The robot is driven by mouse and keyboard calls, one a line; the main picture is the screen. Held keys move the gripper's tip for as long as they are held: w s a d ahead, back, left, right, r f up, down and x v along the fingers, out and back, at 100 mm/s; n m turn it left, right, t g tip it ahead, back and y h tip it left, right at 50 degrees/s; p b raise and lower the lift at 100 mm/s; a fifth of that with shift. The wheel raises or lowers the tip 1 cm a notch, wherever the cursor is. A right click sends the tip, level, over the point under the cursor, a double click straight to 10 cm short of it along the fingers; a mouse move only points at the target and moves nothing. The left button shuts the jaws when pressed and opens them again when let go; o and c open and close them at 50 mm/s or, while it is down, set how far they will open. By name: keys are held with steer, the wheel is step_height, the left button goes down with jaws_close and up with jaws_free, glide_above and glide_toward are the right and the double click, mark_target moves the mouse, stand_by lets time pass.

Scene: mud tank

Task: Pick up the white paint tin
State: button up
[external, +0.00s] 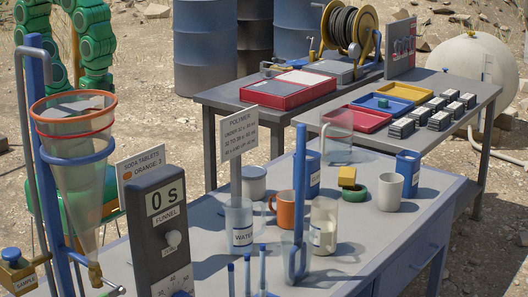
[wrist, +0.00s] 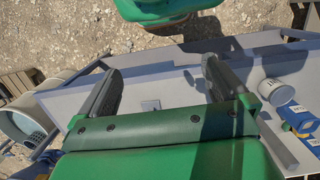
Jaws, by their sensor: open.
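A white tin-like cylinder (external: 253,182), probably the white paint tin, stands upright on the blue-grey table behind the water beaker (external: 239,226). The beaker and a sign post partly cover its surroundings. A pale cylinder (wrist: 273,91) at the right of the wrist view looks like the same tin. My gripper (wrist: 162,88) is open and empty, its two dark fingers wide apart above the table. The tin lies outside the fingers, to the right in that view. In the external view my green arm (external: 92,40) shows at the upper left, but I cannot make out the fingers.
Near the tin stand an orange mug (external: 285,209), a glass jar (external: 324,226), a white mug (external: 388,190) and a blue upright stand (external: 299,200). A tall funnel (external: 75,160) and a timer box (external: 160,230) stand at the left. Trays (external: 357,119) sit on the table behind.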

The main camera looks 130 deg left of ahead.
steer(key=w+a+r+n+t+y, duration=0.1)
steer(key=w+a+r+t+y, duration=0.25)
steer(key=w+a, duration=0.75)
steer(key=w+a+r+t+y, duration=0.25)
steer(key=w+a+t, duration=0.25)
steer(key=a, duration=1.2)
steer(key=w+a+r+n+t+y, duration=0.15)
steer(key=w+a+r+t, duration=0.25)
steer(key=w+a, duration=0.7)
steer(key=s+f+m+t+h, duration=0.3)
steer(key=s+f+h, duration=0.6)
glide_toward(262, 188)
steer(key=shift+s+d+r+y, duration=0.15)
steer(key=shift+s, duration=0.4)
steer(key=shift+s+d+r+y, duration=0.1)
steer(key=shift+s+r, duration=0.05)
steer(key=shift+s, duration=0.4)
steer(key=shift+x, duration=1.45)
steer(key=shift+r+x, duration=0.15)
steer(key=shift+x, duration=0.6)
steer(key=shift+r+x, duration=0.1)
steer(key=shift+x, duration=0.65)
steer(key=shift+a+x, duration=0.2)
steer(key=shift+x, duration=0.85)
